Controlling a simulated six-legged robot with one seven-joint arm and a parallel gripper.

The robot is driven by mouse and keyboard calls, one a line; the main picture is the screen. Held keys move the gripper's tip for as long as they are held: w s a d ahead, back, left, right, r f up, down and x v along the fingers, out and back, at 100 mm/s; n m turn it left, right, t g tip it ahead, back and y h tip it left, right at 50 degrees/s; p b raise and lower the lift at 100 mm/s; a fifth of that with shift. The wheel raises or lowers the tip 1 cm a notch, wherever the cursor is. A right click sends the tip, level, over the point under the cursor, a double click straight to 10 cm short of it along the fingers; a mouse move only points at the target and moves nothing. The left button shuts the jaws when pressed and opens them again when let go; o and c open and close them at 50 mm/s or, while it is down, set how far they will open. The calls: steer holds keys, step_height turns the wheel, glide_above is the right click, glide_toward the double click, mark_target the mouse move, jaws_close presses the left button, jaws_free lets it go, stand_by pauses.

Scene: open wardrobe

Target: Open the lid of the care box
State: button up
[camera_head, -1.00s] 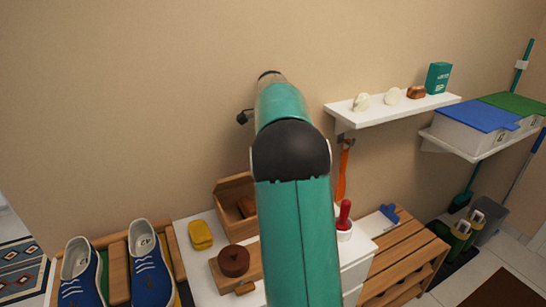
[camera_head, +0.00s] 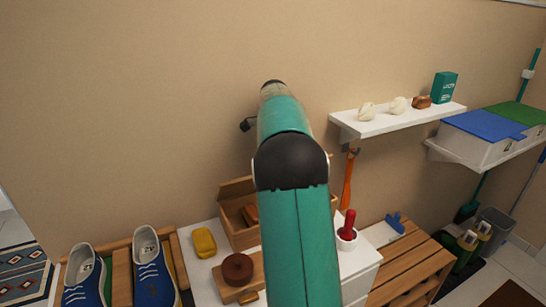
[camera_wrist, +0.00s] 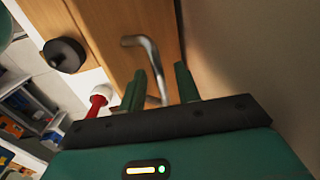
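The care box appears to be the wooden box (camera_head: 240,234) on the white cabinet. Its upper left part shows an open inside with a brown block (camera_head: 250,214) in it. My arm hides its right part in the head view. In the wrist view a wooden panel (camera_wrist: 105,20) fills the upper middle, with a bent metal handle (camera_wrist: 147,55) on it. I cannot tell whether this panel is the lid. My gripper (camera_wrist: 160,82) is open, its two green fingers apart, with the lower end of the handle showing between them. Contact is unclear. The head view hides the gripper.
A red-handled item (camera_head: 348,224) stands in a white cup at right. Blue shoes (camera_head: 152,275) are at left. A white wall shelf (camera_head: 390,120) is at upper right.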

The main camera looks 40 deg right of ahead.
steer(key=shift+d+r, duration=0.1)
steer(key=shift+r, duration=0.25)
step_height(320, 180, up, 13)
steer(key=s, duration=0.1)
steer(key=shift+r, duration=0.2)
steer(key=shift+s, duration=0.2)
jaws_close()
steer(key=s+a+f+t+h, duration=0.1)
steer(key=s+a+f+t, duration=0.2)
steer(key=s+f+t, duration=0.15)
steer(key=shift+g, duration=0.35)
steer(key=x, duration=0.9)
steer(key=shift+f, duration=0.25)
